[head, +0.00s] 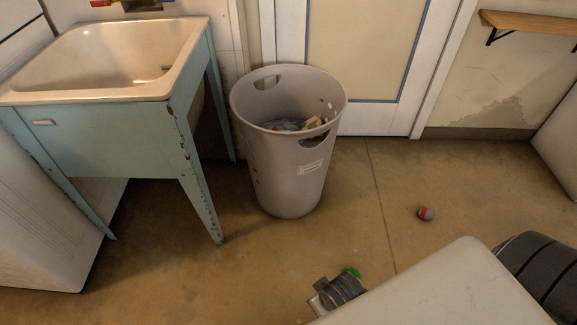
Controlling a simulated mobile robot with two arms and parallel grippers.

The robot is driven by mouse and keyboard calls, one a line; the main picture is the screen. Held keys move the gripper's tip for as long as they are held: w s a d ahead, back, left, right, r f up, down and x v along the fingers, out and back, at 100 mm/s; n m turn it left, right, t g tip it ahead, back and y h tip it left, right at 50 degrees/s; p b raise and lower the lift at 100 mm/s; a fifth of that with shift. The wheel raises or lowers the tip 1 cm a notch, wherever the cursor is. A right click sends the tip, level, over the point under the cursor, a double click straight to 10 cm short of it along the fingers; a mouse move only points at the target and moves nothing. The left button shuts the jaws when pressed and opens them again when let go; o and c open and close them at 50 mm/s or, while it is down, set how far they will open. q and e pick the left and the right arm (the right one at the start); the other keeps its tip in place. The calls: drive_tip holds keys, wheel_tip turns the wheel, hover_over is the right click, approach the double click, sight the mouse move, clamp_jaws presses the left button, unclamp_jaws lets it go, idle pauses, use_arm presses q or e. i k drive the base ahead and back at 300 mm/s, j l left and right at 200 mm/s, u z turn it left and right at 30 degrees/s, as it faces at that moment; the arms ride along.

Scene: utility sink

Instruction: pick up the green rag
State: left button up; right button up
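A small bright green patch (352,271), which may be part of the green rag, shows just above a dark grey and silver piece at the bottom centre of the head view. That piece seems to be my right gripper (325,296), at the end of my pale arm link. The gripper hides most of whatever is green. I cannot tell whether its fingers are open or shut, or whether they hold the green thing. My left gripper is not in view.
A tall beige bin (285,170) holding grey and tan items stands centre. A blue-green utility sink (95,140) on legs stands left. A small red and grey item (426,213) lies on the floor at right. The concrete floor (330,230) between is mostly clear. A wooden shelf (530,22) is upper right.

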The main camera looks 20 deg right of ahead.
sight(355, 272)
drive_tip(key=k+l+z, duration=0.1)
drive_tip(key=z, duration=0.35)
drive_tip(key=l+z, duration=0.1)
drive_tip(key=z, duration=0.35)
drive_tip(key=k+l+z, duration=0.1)
drive_tip(key=z, duration=0.35)
